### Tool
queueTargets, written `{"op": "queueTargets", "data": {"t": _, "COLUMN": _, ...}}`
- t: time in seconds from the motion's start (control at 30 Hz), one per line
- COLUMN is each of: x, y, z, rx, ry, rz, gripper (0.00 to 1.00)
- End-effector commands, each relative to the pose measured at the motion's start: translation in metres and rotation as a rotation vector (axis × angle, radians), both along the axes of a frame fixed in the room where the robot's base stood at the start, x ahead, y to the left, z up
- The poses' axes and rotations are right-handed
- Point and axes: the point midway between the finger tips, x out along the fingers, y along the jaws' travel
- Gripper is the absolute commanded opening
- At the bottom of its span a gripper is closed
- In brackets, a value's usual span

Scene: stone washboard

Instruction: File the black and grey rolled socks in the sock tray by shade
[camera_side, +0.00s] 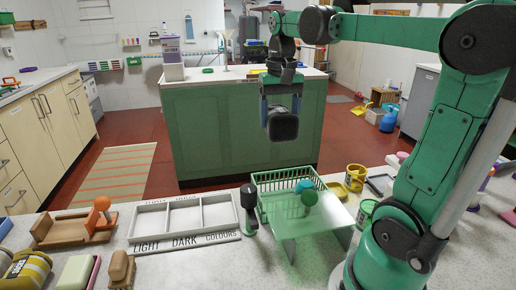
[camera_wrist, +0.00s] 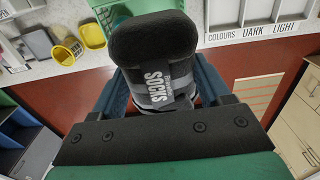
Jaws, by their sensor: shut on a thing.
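My gripper (camera_side: 282,104) is shut on a black rolled sock (camera_side: 283,127), held high above the worktop, in front of the green island. In the wrist view the black roll (camera_wrist: 153,40) sits between the fingers, with a dark band lettered SOCKS. The white sock tray (camera_side: 185,236) lies on the worktop below and left of my gripper. Its three compartments are marked LIGHT, DARK and COLOURS and look empty. The tray also shows at the upper right of the wrist view (camera_wrist: 262,31). I cannot make out a grey rolled sock.
A green wire basket (camera_side: 285,177) and a pale green stand (camera_side: 313,225) are right of the tray. A dark-topped upright object (camera_side: 248,200) stands between tray and basket. A wooden piece with an orange ball (camera_side: 102,203) is left. Yellow pots (camera_side: 355,176) stand right.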

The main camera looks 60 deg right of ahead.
Motion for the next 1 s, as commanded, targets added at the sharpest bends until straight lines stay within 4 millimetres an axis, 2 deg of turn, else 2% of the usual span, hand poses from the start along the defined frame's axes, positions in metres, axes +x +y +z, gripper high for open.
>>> {"op": "queueTargets", "data": {"t": 0.17, "x": 0.007, "y": 0.003, "z": 0.009, "rx": 0.0, "ry": 0.0, "rz": 0.003, "gripper": 0.18}}
{"op": "queueTargets", "data": {"t": 0.27, "x": 0.028, "y": 0.013, "z": 0.002, "rx": 0.0, "ry": 0.0, "rz": 0.008, "gripper": 0.18}}
{"op": "queueTargets", "data": {"t": 0.37, "x": 0.06, "y": 0.032, "z": -0.015, "rx": 0.0, "ry": 0.0, "rz": 0.012, "gripper": 0.18}}
{"op": "queueTargets", "data": {"t": 0.5, "x": 0.103, "y": 0.074, "z": -0.046, "rx": -0.001, "ry": 0.0, "rz": 0.013, "gripper": 0.18}}
{"op": "queueTargets", "data": {"t": 0.6, "x": 0.125, "y": 0.104, "z": -0.068, "rx": -0.001, "ry": 0.0, "rz": 0.01, "gripper": 0.18}}
{"op": "queueTargets", "data": {"t": 0.7, "x": 0.138, "y": 0.129, "z": -0.085, "rx": -0.002, "ry": -0.001, "rz": 0.007, "gripper": 0.18}}
{"op": "queueTargets", "data": {"t": 0.8, "x": 0.145, "y": 0.146, "z": -0.097, "rx": -0.002, "ry": -0.001, "rz": 0.004, "gripper": 0.18}}
{"op": "queueTargets", "data": {"t": 1.0, "x": 0.149, "y": 0.157, "z": -0.111, "rx": -0.002, "ry": -0.001, "rz": -0.001, "gripper": 0.18}}
